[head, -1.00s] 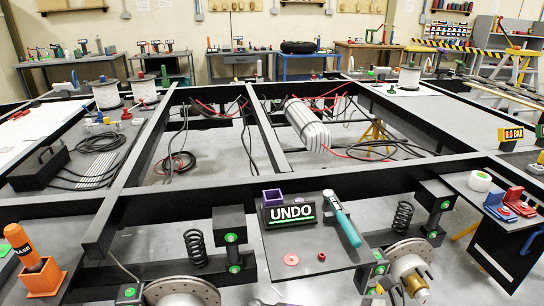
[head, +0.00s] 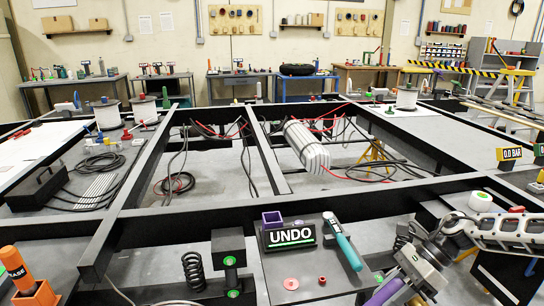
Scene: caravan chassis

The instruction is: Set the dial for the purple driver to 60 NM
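A purple cylinder (head: 385,292), seemingly the purple driver, is tilted at the bottom right, cut by the frame edge. My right gripper (head: 416,290) comes in from the right, with the cylinder directly at its left side. Its fingertips are not clear, so I cannot tell whether it grips the cylinder. A small purple open box (head: 272,219) stands behind the black sign reading UNDO (head: 290,236). No dial or NM reading is legible. A teal and white tool (head: 342,242) lies right of the sign. My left gripper is not in view.
An orange tool (head: 15,268) stands in an orange holder at the left. A coil spring (head: 193,271) and black frame beams (head: 330,196) surround the plate.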

